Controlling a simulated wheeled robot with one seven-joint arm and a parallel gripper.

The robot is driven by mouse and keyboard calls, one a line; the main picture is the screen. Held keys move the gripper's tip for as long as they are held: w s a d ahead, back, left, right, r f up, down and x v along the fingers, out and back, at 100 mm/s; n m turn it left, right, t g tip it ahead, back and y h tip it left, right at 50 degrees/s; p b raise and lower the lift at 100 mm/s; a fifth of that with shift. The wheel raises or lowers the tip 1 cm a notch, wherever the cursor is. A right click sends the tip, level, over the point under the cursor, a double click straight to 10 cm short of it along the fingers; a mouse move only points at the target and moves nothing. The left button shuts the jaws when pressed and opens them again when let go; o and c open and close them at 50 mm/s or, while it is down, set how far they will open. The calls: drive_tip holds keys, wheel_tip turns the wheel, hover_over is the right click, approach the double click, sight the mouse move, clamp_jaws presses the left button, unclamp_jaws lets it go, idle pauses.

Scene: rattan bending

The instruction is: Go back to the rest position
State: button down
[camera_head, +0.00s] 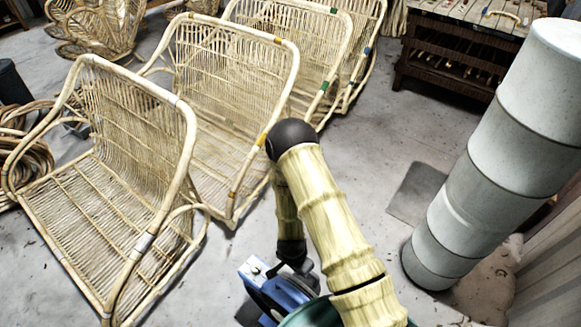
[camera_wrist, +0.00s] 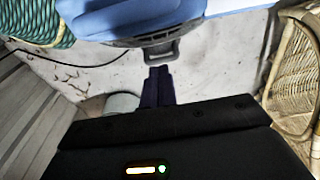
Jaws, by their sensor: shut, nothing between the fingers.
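My arm is folded in the head view, with its elbow raised in the middle and its forearm hanging down behind the upper arm. My gripper shows in the wrist view (camera_wrist: 158,86) as two dark fingers side by side, closed together with nothing held. It points over the pale concrete floor (camera_wrist: 210,75), below a blue body with a grey loop (camera_wrist: 160,50). In the head view I cannot clearly make out the fingers at the low end of the forearm.
Rattan seats (camera_head: 110,160) stand in a row at left and behind, one close to my arm. A grey-white pillar (camera_head: 490,160) leans across the right. A dark wicker cabinet (camera_head: 455,55) stands at the back. Rattan coils (camera_head: 25,150) lie far left.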

drive_tip(key=shift+w, duration=0.15)
drive_tip(key=w+d+r+n+y, duration=0.1)
drive_tip(key=w+r+n, duration=0.1)
drive_tip(key=r, duration=0.8)
drive_tip(key=w+d+r+n, duration=0.2)
drive_tip(key=r, duration=0.7)
drive_tip(key=s+d+r+n+t, duration=0.15)
drive_tip(key=s+d+r, duration=0.25)
drive_tip(key=r, duration=0.5)
drive_tip(key=s+d+r+n, duration=0.3)
drive_tip(key=s+r, duration=0.2)
drive_tip(key=r, duration=0.5)
drive_tip(key=w+p+v, duration=0.3)
drive_tip(key=p+v, duration=1.2)
drive_tip(key=p, duration=0.1)
drive_tip(key=shift+w+r+p, duration=0.4)
drive_tip(key=shift+r, duration=0.15)
